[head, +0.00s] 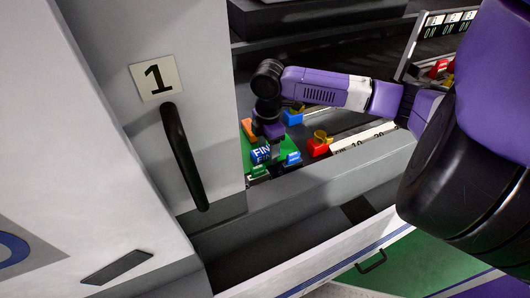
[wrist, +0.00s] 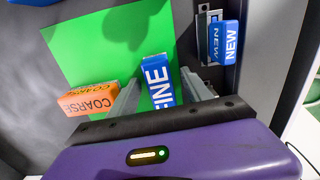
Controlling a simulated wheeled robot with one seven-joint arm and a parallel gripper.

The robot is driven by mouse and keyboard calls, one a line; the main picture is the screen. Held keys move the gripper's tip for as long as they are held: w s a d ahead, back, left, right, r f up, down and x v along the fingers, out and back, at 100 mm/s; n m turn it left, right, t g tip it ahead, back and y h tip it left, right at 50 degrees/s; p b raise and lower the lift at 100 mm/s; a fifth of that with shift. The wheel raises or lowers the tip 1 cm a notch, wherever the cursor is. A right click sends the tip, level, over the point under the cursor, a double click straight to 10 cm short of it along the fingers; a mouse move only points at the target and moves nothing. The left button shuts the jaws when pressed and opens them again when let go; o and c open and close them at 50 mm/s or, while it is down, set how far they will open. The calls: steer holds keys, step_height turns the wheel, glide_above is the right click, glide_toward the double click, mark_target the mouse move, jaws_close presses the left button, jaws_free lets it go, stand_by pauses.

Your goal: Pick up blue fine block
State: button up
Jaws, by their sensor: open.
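The blue fine block (wrist: 157,85), with white lettering partly hidden at its lower end, lies on a green mat (wrist: 95,45) in the wrist view. My gripper (wrist: 161,78) is open, with one grey finger on each side of the block. I cannot tell whether either finger touches it. In the head view the blue fine block (head: 261,154) shows just below my gripper (head: 272,146), near the front edge of the green mat.
An orange COARSE block (wrist: 90,100) lies left of the fingers. A blue NEW block (wrist: 229,43) sits in a grey holder at right. In the head view, a red block (head: 317,148) stands to the right, and a grey door with a black handle (head: 184,157) is close on the left.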

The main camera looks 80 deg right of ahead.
mark_target(268, 149)
jaws_close()
steer(key=shift+r, duration=0.15)
step_height(268, 149, up, 20)
steer(key=b, duration=0.2)
stand_by(0.6)
steer(key=c, duration=1)
jaws_free()
jaws_close()
